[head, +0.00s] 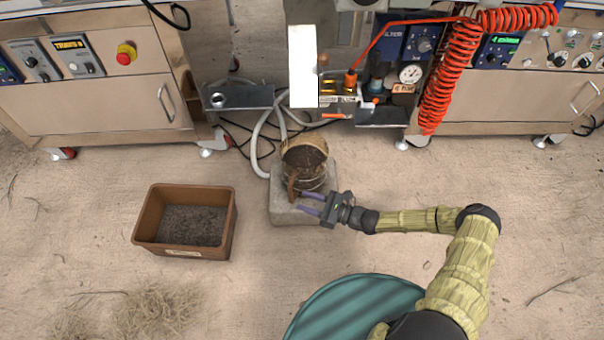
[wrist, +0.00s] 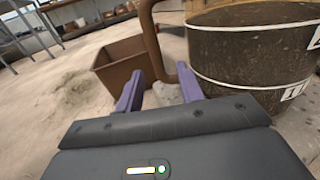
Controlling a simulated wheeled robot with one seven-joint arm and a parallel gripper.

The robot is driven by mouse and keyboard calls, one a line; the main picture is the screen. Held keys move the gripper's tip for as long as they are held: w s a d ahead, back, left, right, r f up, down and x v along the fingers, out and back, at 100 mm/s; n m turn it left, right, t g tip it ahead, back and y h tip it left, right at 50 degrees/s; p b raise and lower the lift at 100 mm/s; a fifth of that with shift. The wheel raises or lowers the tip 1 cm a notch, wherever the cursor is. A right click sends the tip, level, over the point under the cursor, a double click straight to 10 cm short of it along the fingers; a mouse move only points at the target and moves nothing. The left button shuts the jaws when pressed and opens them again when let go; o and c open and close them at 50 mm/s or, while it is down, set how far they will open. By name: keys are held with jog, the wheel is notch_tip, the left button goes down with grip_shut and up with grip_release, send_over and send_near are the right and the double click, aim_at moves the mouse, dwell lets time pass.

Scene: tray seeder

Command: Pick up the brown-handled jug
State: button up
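The brown-handled jug (head: 318,180) is a dark, round, open vessel with light bands and dark contents. It stands upright on a grey block (head: 282,212). Its brown handle (head: 292,183) faces my gripper's side. In the wrist view the jug's body (wrist: 245,60) fills the upper right, and the handle (wrist: 152,42) comes down toward the gap between my purple fingers. My gripper (head: 302,202) is open just at the lower end of the handle. In the wrist view the fingers (wrist: 161,82) are apart; whether they touch the handle I cannot tell.
A brown bin (head: 233,225) of dark soil stands on the floor to the left; it also shows in the wrist view (wrist: 112,68). Machine cabinets (head: 90,100), hoses and a red coiled line (head: 458,65) are behind. A green round surface (head: 345,312) is in front.

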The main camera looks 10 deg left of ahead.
aim_at(290, 200)
jog(key=shift+w+a, duration=0.1)
jog(key=shift+a, duration=0.25)
jog(key=a, duration=0.2)
jog(key=a+b, duration=0.1)
jog(key=a, duration=0.2)
jog(key=shift+w+r, duration=0.1)
jog(key=shift+w, duration=0.1)
jog(key=shift+s+a, duration=0.1)
jog(key=shift+a, duration=0.1)
jog(key=shift+d+r, duration=0.1)
jog(key=shift+c, duration=0.4)
grip_shut()
dwell(0.8)
jog(key=shift+r, duration=0.1)
